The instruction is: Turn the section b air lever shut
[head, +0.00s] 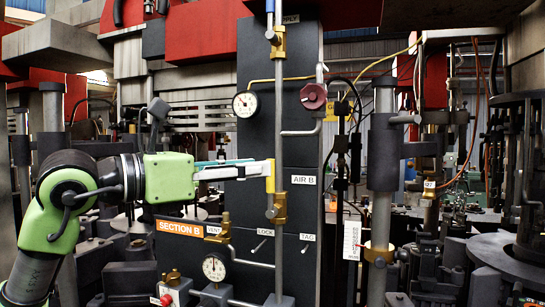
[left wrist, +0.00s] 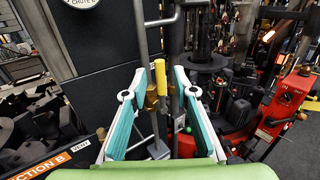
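The air lever has a yellow handle (head: 270,176) that stands upright, alongside a vertical pipe and above a brass valve (head: 279,210) by the AIR B label (head: 304,181). My left gripper (head: 268,169) comes in level from the left, its fingertips at the handle. In the left wrist view, the yellow handle (left wrist: 160,78) stands between the two teal-padded fingers, with gaps on both sides. The left gripper (left wrist: 160,80) is open there, and I see no clear contact. My right gripper is in neither view.
A dark panel (head: 262,142) stands behind the pipe. A gauge (head: 245,104) and a red round knob (head: 313,96) sit above the arm. The orange SECTION B label (head: 180,229), another gauge (head: 213,268) and a small brass vent valve (head: 226,227) are below it.

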